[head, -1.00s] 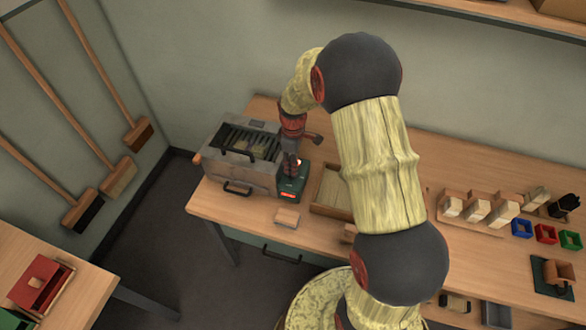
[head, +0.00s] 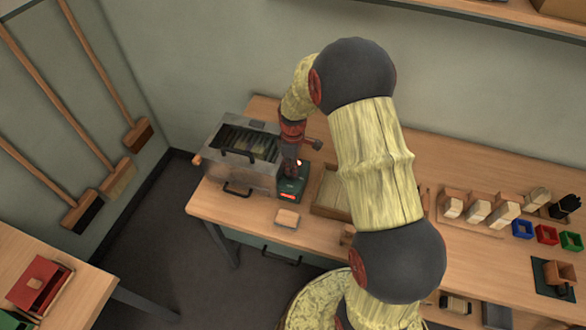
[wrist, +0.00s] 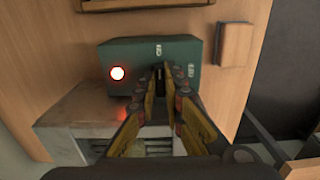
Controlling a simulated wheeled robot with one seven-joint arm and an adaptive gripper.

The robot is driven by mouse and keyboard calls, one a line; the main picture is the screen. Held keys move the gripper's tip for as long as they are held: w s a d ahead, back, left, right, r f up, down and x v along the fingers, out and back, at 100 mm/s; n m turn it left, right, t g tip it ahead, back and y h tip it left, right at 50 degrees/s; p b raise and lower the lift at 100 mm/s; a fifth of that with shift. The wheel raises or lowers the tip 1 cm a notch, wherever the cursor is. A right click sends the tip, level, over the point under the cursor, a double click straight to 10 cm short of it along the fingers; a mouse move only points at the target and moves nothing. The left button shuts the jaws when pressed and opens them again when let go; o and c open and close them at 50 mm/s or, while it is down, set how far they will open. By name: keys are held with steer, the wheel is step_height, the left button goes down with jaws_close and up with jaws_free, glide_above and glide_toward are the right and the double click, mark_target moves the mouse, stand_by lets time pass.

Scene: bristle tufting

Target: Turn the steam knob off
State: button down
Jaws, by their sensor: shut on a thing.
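The dark green control box (head: 296,188) stands on the bench, right of the grey metal steam box (head: 245,180). The green box also shows in the wrist view (wrist: 205,55), with a bright white light ringed in red (wrist: 118,73) and small pale marks on its face. My gripper (wrist: 160,78) reaches over the green box with its fingers closed around a narrow dark piece, which looks like the steam knob (wrist: 160,84). The fingers hide most of the knob, so its turned position cannot be read. In the head view my gripper (head: 290,166) is just above the box.
A small wooden block (head: 287,218) lies in front of the green box. A shallow wooden tray (head: 328,205) stands to its right, partly behind my arm. The steam box has dark handles on top and front. Brush blocks and coloured bins stand farther right.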

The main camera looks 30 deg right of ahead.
steer(key=shift+m, duration=0.4)
steer(key=m+p, duration=0.1)
steer(key=m, duration=0.3)
steer(key=shift+a+m+p, duration=0.1)
steer(key=shift+m+p, duration=0.25)
steer(key=shift+m, duration=0.05)
steer(key=m+p, duration=0.1)
steer(key=m, duration=0.4)
steer(key=shift+a, duration=0.1)
steer(key=m+p, duration=0.1)
steer(key=m, duration=0.6)
steer(key=shift+a, duration=0.1)
steer(key=shift+m, duration=0.3)
steer(key=c, duration=1.9)
jaws_free()
